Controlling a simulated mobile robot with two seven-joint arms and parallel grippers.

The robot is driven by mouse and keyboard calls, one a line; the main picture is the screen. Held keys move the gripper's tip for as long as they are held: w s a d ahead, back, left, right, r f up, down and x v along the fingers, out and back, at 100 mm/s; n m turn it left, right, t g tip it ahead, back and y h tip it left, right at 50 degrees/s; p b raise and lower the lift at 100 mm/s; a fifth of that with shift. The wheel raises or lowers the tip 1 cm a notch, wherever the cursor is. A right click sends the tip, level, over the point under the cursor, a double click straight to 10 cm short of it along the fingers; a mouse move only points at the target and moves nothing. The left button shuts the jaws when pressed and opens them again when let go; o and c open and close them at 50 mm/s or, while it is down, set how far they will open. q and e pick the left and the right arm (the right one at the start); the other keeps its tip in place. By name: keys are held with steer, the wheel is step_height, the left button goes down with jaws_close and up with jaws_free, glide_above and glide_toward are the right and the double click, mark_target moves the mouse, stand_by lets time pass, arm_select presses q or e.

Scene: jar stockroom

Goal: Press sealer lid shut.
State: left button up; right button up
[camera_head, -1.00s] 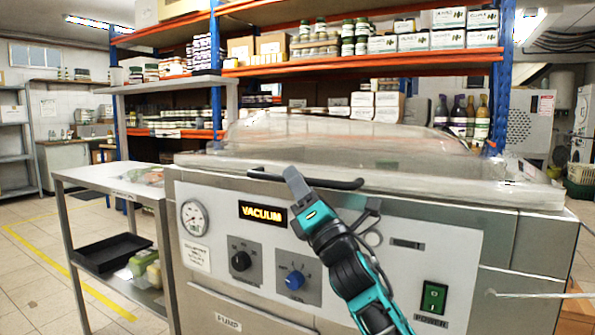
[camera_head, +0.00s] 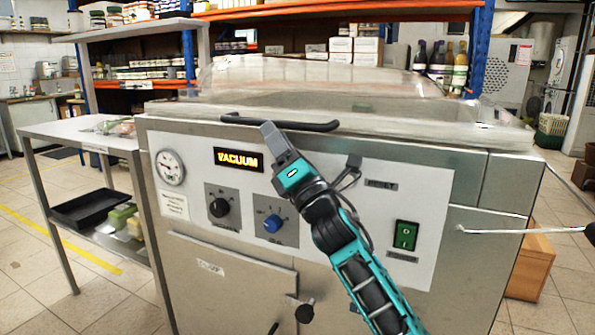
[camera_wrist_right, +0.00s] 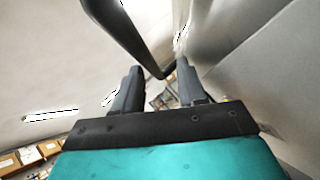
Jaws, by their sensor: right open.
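The vacuum sealer is a large grey metal machine with a front panel (camera_head: 380,215). Its clear domed lid (camera_head: 340,85) lies low over the top; I cannot tell whether its rim is fully seated. A black bar handle (camera_head: 232,118) runs along the lid's front edge and crosses the right wrist view as a dark bar (camera_wrist_right: 125,35). My right gripper (camera_head: 268,130) is at the handle in the head view, its fingers pointing up at it. In the right wrist view its fingers (camera_wrist_right: 160,88) are apart, with the bar's bent end just beyond them. Contact is unclear. My left gripper is out of view.
A steel side table (camera_head: 85,135) with a black tray (camera_head: 90,208) on its lower shelf stands left of the sealer. Shelving with jars and boxes (camera_head: 355,45) is behind. A wooden box (camera_head: 532,265) is on the floor at right. Open floor lies at left.

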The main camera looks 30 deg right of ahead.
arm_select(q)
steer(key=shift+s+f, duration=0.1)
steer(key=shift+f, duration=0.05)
arm_select(e)
steer(key=v, duration=1.1)
steer(key=shift+a, duration=0.1)
stand_by(0.3)
